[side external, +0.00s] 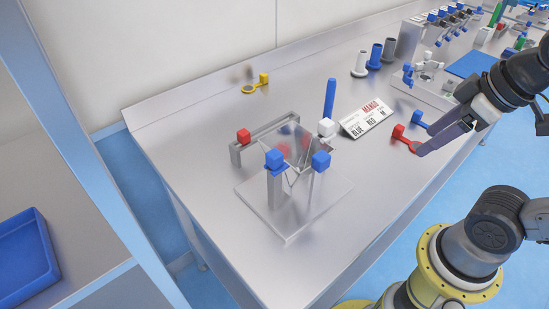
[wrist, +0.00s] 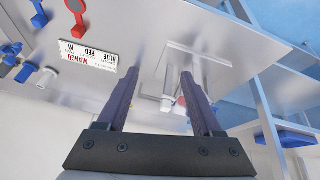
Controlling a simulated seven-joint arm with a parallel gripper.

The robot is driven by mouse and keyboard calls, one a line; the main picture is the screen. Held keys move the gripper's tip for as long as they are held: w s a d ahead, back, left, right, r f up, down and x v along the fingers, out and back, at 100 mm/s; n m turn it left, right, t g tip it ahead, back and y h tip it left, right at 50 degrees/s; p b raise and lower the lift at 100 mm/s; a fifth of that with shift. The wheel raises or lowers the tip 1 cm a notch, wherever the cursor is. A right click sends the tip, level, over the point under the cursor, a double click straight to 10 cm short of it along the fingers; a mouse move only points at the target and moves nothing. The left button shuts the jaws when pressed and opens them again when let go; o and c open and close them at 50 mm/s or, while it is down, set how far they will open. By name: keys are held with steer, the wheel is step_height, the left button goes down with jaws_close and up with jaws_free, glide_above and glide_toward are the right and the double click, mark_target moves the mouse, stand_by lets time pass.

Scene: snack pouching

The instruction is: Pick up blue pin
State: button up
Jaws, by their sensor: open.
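A clear pouch stand (side external: 290,226) with blue, red and white blocks occupies the bench's front. A MANGO card (side external: 367,118) and an upright blue rod (side external: 330,99) stand behind it. A yellow piece (side external: 263,79) lies farther back. Blue (side external: 375,57) and grey flanged posts stand beyond.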

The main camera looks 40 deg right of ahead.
steer(key=w+a+r+n+g, duration=0.3)
steer(key=w+a+r+n, duration=0.3)
steer(key=w+r+n, duration=0.5)
steer(key=n+g, duration=0.2)
steer(key=n, duration=0.3)
glide_above(276, 152)
step_height(276, 152, down, 3)
step_height(276, 152, down, 8)
steer(key=shift+s+d+r, duration=0.1)
steer(key=shift+f, duration=2.7)
jaws_close()
